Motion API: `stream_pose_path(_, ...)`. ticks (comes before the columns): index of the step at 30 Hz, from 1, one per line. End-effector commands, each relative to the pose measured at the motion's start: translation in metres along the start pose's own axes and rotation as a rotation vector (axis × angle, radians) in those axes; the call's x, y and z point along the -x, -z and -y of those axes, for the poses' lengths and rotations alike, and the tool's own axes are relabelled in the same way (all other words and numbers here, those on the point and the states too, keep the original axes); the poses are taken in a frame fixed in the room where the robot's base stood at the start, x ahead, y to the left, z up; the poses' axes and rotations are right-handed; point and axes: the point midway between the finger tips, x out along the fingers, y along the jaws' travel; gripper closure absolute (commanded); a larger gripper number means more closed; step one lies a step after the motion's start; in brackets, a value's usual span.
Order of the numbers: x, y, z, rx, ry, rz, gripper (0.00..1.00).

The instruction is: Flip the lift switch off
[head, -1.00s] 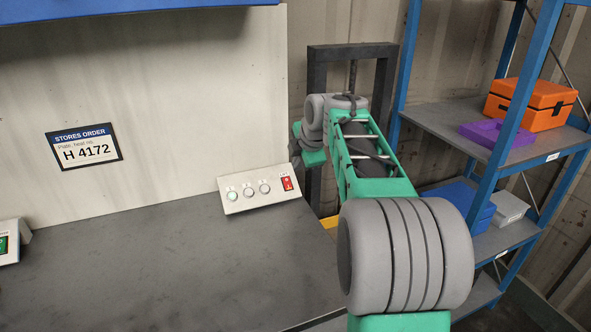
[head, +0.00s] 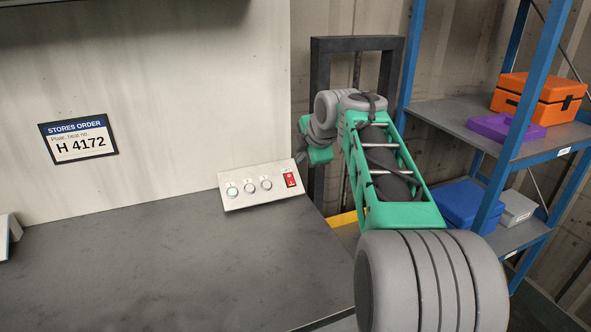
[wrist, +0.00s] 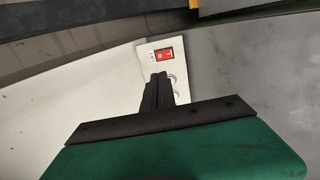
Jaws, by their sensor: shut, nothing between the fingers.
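The lift switch is a red rocker (head: 290,180) at the right end of a white control panel (head: 240,202) on the grey bench. The panel also carries a row of three round buttons (head: 249,187). In the wrist view the red rocker (wrist: 164,54) shows just beyond my gripper (wrist: 159,76), whose dark fingers are shut and empty. The fingertips look apart from the rocker, but the gap is hard to judge. They cover part of the panel and its buttons.
A dark frame (head: 318,120) rises beside the panel.

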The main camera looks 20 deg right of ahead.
Motion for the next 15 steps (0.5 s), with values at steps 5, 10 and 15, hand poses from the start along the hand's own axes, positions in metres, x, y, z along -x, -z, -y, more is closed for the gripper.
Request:
stream_pose_path(5, -0.03, 0.0, 0.002, 0.0, 0.006, -0.002, 1.0)
stream_pose_path(10, -0.068, 0.0, 0.001, -0.001, 0.004, -0.002, 1.0)
stream_pose_path(15, -0.104, 0.0, 0.001, 0.0, 0.004, -0.001, 1.0)
